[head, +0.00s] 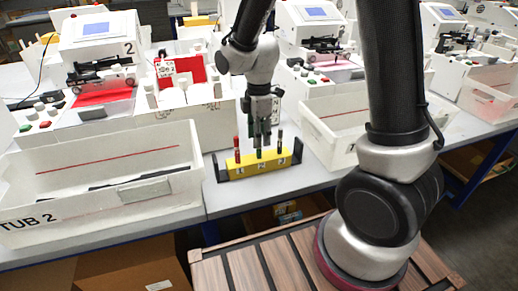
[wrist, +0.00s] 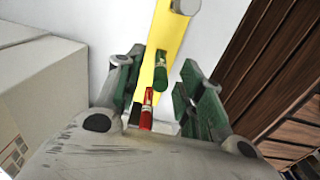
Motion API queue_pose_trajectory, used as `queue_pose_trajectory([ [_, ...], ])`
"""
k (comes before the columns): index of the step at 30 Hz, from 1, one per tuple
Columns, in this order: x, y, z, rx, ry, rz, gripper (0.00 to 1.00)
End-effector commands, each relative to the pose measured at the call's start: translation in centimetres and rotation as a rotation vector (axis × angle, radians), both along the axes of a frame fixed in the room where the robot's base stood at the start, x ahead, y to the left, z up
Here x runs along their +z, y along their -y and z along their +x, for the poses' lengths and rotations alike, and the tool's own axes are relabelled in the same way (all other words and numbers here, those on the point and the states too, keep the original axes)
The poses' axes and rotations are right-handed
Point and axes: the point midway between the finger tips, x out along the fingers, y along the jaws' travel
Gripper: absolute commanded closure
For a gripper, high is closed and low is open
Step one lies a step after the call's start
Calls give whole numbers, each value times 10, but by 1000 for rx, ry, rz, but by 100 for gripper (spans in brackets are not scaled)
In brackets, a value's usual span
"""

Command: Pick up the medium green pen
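A yellow pen holder (head: 250,167) with dark ends stands on the white table, and it also shows in the wrist view (wrist: 173,42). A red pen (head: 237,150) stands upright at its left, also in the wrist view (wrist: 147,108). A green pen (wrist: 161,70) stands in the holder between my fingers; it looks dark in the head view (head: 259,153). My gripper (head: 257,137) points down over the middle of the holder. In the wrist view my gripper (wrist: 163,66) is open, with gaps around the green pen.
A white tub marked TUB 2 (head: 100,200) stands left of the holder, and another white tub (head: 325,140) stands to its right. White plotter machines (head: 100,45) line the back. The table's front edge (head: 270,203) lies close in front of the holder.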

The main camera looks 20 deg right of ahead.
Motion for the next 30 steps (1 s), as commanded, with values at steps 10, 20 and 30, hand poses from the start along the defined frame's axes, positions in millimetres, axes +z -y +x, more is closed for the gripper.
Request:
queue_pose_trajectory([
  [10, 0, 0, 0, 0, 0, 0, 100],
  [20, 3, 0, 0, 0, 1, 0, 100],
  [30, 65, 0, 1, 0, 5, 2, 100],
])
